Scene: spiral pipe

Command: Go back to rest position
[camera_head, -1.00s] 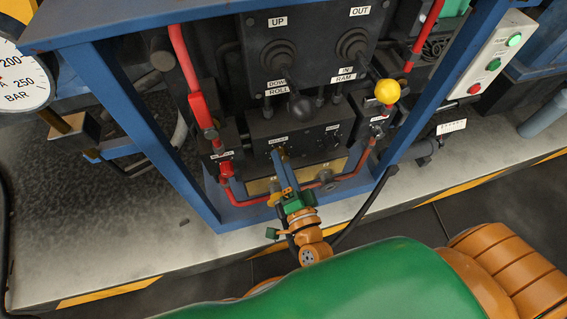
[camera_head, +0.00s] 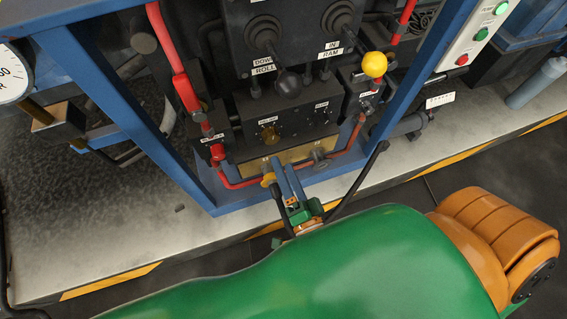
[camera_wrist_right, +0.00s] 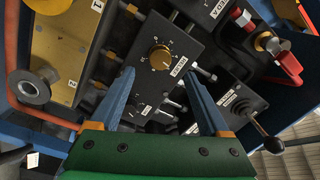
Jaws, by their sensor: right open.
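My right gripper (camera_head: 283,163) is in front of the lower part of the control panel (camera_head: 290,130), with its two blue fingers pointing at it. The right wrist view shows the gripper (camera_wrist_right: 157,76) open, with nothing between the fingers. A round brass knob (camera_wrist_right: 160,58) on a dark box stands ahead, apart from the fingertips. This knob (camera_head: 269,134) also shows in the head view. My green and orange right arm crosses the bottom of the head view and hides part of the gripper body. My left gripper is in neither view.
A blue frame (camera_head: 408,85) surrounds the panel. Black-knobbed (camera_head: 289,83) and yellow-knobbed (camera_head: 374,65) levers stick out. Red pipes (camera_head: 176,65) run along the sides. A button box (camera_head: 480,35) is at the upper right. A pale ledge (camera_head: 110,245) lies below the frame.

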